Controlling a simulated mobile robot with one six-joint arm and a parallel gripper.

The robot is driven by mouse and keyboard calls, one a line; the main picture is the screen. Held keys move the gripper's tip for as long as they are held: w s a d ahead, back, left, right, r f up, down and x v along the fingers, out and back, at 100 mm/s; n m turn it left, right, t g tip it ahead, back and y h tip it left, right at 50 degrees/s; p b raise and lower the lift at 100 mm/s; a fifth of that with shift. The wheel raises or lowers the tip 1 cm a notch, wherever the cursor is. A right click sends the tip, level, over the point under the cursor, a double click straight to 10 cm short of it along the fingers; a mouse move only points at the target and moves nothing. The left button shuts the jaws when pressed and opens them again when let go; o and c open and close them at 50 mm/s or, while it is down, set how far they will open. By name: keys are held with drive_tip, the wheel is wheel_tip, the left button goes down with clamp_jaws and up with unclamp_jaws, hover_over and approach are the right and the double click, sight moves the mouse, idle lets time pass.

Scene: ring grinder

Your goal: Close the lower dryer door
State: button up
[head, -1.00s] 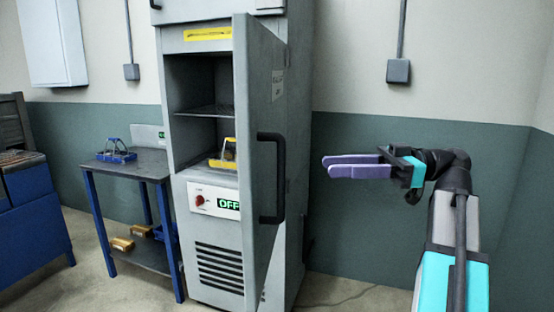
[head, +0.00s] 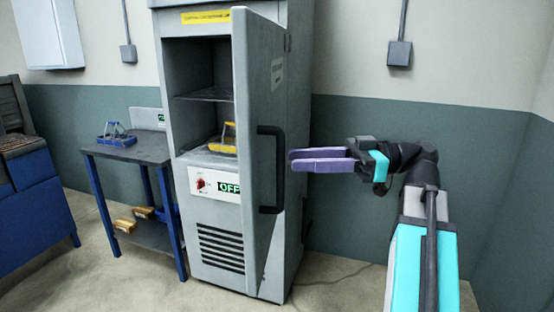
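The lower dryer door (head: 258,130) stands open, swung out toward me from its hinge on the right, with its black handle (head: 281,168) on the side facing right. The grey dryer cabinet (head: 216,255) shows its open compartment to the left of the door, with a shelf and a yellow-framed item (head: 224,140) inside. My gripper (head: 291,160) has two purple fingers pointing left, just right of the handle in the picture. The fingers lie close together with nothing seen between them; whether they touch the handle is unclear.
A small blue-legged table (head: 125,150) with a blue item (head: 116,135) on top stands left of the dryer. Blue furniture (head: 30,195) is at the far left. The floor in front of the dryer looks clear; a cable lies on the floor at right.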

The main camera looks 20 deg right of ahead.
sight(281, 135)
drive_tip(key=shift+x, duration=2.65)
clamp_jaws()
drive_tip(key=shift+a, duration=0.1)
